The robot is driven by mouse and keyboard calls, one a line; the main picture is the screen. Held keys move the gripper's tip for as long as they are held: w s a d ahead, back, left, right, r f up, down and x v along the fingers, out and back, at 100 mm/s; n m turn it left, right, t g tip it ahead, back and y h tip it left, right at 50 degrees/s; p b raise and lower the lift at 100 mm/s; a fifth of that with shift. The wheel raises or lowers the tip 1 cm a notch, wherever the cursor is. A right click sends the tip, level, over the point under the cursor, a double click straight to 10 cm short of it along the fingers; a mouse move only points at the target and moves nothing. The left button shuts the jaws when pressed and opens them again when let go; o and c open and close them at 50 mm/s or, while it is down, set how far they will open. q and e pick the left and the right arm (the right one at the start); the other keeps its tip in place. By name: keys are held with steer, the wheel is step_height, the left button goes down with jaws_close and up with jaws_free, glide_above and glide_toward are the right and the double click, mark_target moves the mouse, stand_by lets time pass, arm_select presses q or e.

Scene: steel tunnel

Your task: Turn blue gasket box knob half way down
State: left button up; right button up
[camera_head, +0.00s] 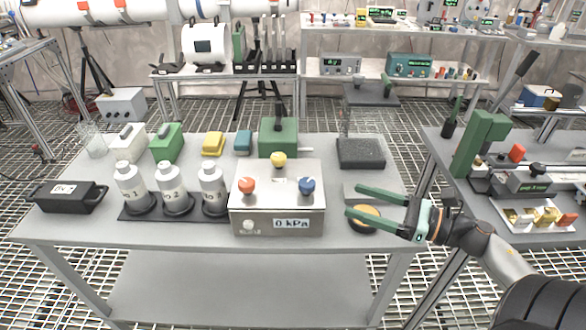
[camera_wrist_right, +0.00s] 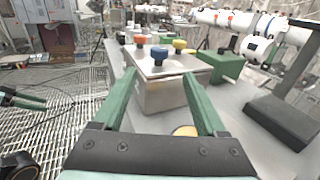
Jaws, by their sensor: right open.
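The gasket box (camera_head: 277,210) is a silvery metal box with a "0 kPa" display on its front. On its top are a blue knob (camera_head: 306,185) at the right, an orange-red knob (camera_head: 246,185) at the left and a yellow knob (camera_head: 278,159) at the back. My right gripper (camera_head: 353,199) is open and empty, to the right of the box, with its fingers pointing at it. In the right wrist view the blue knob (camera_wrist_right: 159,53) stands beyond and between the open fingertips, apart from them. My left gripper (camera_wrist_right: 24,98) shows small at the left edge there; its opening is unclear.
A round yellow-topped object (camera_head: 364,218) lies below the right gripper. A dark block (camera_head: 361,153) sits behind it. White bottles (camera_head: 171,184) stand left of the box and a green device (camera_head: 279,137) behind it. A second table (camera_head: 510,232) is at right.

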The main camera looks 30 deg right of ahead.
mark_target(307, 182)
steer(key=p+x, duration=0.1)
steer(key=x, duration=0.9)
steer(key=shift+w+a+r, duration=0.15)
arm_select(q)
steer(key=shift+s+a+f, duration=0.1)
steer(key=shift+s+a, duration=0.15)
steer(key=shift+s, duration=0.65)
arm_select(e)
steer(key=shift+x, duration=0.95)
arm_select(q)
steer(key=shift+d+r, duration=0.15)
steer(key=shift+r, duration=0.05)
arm_select(e)
jaws_close()
